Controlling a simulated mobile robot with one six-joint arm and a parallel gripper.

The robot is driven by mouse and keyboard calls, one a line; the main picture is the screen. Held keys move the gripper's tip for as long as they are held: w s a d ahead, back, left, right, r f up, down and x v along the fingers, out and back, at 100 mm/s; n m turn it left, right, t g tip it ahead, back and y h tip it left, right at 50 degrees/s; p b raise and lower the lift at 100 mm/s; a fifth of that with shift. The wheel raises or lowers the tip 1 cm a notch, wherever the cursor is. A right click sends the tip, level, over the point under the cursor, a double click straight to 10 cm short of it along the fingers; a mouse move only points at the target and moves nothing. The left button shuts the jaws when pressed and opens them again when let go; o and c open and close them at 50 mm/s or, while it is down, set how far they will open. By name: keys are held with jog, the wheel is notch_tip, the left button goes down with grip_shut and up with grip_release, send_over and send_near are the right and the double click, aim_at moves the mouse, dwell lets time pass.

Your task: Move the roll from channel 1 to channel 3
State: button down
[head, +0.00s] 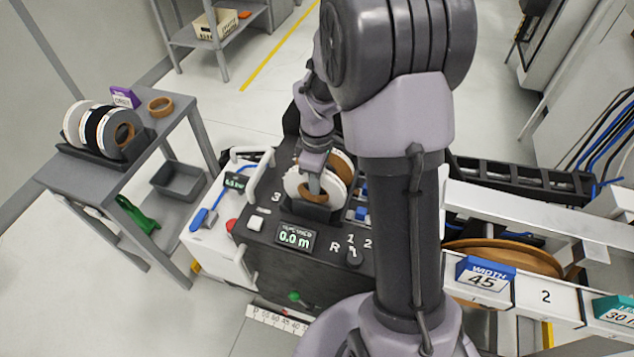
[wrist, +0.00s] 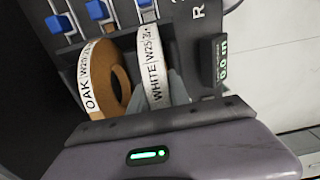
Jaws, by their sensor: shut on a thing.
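A white edge-banding roll (head: 293,184) with a brown core is at the dark holder (head: 308,211) on top of the black machine, near the printed 3. My gripper (head: 314,184) reaches down and is shut on it. In the wrist view the white roll (wrist: 154,68) reads WHITE W25, with grey fingertips (wrist: 160,95) at its lower part. An oak-coloured roll (head: 342,164) stands just behind it; in the wrist view this roll (wrist: 104,80) reads OAK W25. The roll bottoms are hidden, so I cannot tell whether the white roll is seated or lifted.
A display (head: 295,238) reads 0.0 m on the machine front. Blue clamps (head: 361,214) lie right of the rolls. A grey side table (head: 95,165) at left holds a rack of rolls (head: 75,122) and a loose brown roll (head: 160,107).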

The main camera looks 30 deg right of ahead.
jog(key=shift+f, duration=0.25)
jog(key=c, duration=1.2)
grip_release()
jog(key=shift+c, duration=0.2)
notch_tip(320, 180, up, 12)
jog(key=p, duration=0.4)
jog(key=shift+r+p, duration=0.1)
jog(key=shift+p, duration=0.25)
jog(key=s+a+r+m+t+y, duration=0.1)
jog(key=s+a+r+m+t, duration=0.3)
jog(key=s+a+r+m, duration=0.75)
jog(key=s+a+m+t+y+b, duration=0.1)
jog(key=s+a+m+b, duration=0.1)
jog(key=s, duration=0.5)
jog(key=shift+s+f+t+b, duration=0.3)
jog(key=shift+t+b, duration=0.1)
jog(key=shift+b, duration=0.15)
